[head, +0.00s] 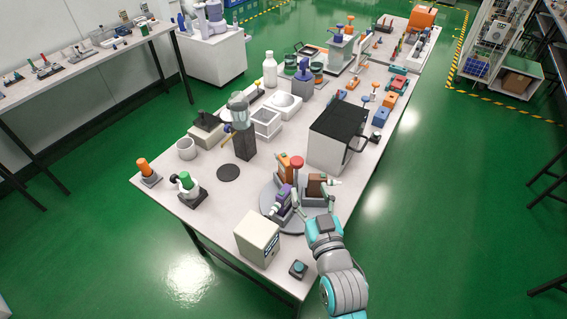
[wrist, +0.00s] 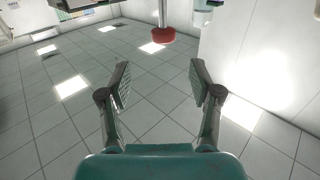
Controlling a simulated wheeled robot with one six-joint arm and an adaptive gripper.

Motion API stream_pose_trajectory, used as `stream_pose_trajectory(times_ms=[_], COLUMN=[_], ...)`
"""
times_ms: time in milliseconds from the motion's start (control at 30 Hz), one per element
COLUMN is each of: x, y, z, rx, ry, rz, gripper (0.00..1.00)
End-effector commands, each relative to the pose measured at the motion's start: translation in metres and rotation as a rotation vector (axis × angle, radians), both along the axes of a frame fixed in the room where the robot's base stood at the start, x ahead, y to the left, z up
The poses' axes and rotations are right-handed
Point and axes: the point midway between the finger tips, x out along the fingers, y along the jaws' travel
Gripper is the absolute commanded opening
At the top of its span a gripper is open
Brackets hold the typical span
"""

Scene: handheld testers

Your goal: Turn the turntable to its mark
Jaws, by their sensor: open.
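The turntable (head: 291,226) is a round grey disc near the front of the white table in the head view.
A cream box (head: 257,238) and a small button box (head: 298,269) stand in front of the turntable. A black-topped white box (head: 337,135) stands behind it. A dark flat disc (head: 228,172) lies left. The wrist view shows grey tiles and a red round base (wrist: 162,35).

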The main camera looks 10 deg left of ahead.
Motion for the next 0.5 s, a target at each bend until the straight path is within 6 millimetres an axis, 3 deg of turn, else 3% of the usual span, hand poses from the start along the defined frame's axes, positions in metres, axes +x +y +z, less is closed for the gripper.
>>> stream_pose_trajectory(times_ms=[267, 500], x=[0.020, 0.058], y=[0.012, 0.029], z=[0.003, 0.003], rx=[0.001, 0.000], ry=[-0.002, -0.002], rz=[0.005, 0.004], gripper=[0.64, 0.64])
